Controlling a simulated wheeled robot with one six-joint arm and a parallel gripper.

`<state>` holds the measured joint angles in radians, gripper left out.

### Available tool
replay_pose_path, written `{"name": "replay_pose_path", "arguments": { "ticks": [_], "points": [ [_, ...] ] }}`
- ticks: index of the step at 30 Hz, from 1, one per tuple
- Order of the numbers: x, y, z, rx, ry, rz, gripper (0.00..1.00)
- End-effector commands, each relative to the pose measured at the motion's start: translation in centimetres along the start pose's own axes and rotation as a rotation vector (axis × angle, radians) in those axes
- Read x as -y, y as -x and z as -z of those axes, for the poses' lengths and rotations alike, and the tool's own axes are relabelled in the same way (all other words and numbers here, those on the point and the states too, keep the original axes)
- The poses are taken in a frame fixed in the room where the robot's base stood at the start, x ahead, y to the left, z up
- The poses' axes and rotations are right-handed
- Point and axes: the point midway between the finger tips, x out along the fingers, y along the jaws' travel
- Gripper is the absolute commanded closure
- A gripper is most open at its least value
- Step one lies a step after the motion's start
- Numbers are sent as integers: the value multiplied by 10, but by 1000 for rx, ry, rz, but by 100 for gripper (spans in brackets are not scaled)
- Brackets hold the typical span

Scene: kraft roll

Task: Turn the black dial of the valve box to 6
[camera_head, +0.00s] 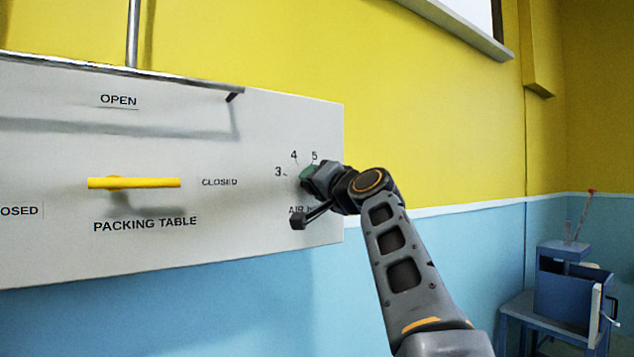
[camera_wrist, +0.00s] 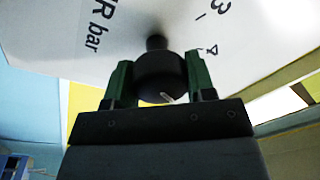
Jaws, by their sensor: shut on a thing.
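The valve box (camera_head: 260,130) is a large white panel on the wall, with printed 3, 4 and 5 around the dial at its right end. The black dial (camera_wrist: 158,72) shows in the wrist view between the two green fingers of my gripper (camera_wrist: 158,82). The fingers are shut on its sides. A short white pointer mark shows on the dial's near face; which number it points at I cannot tell. In the head view my gripper (camera_head: 309,177) covers the dial, and the numbers past 5 are hidden behind my arm.
A yellow lever handle (camera_head: 134,183) sits level on the panel, left of the dial, above the words PACKING TABLE. A metal rail (camera_head: 120,68) runs along the panel's top. A blue machine (camera_head: 575,285) stands on a stand at the lower right, clear of my arm.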

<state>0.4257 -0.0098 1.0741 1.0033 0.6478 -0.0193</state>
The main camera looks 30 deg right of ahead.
Motion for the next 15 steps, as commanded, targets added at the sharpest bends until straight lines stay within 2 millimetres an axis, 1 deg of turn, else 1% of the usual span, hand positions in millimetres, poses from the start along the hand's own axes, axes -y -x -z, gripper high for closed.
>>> {"name": "replay_pose_path", "arguments": {
  "ticks": [1, 15],
  "points": [
    [2, 0, 2, -5, -44, -2, 73],
    [2, 0, 2, -37, -469, -32, 73]
  ]
}}
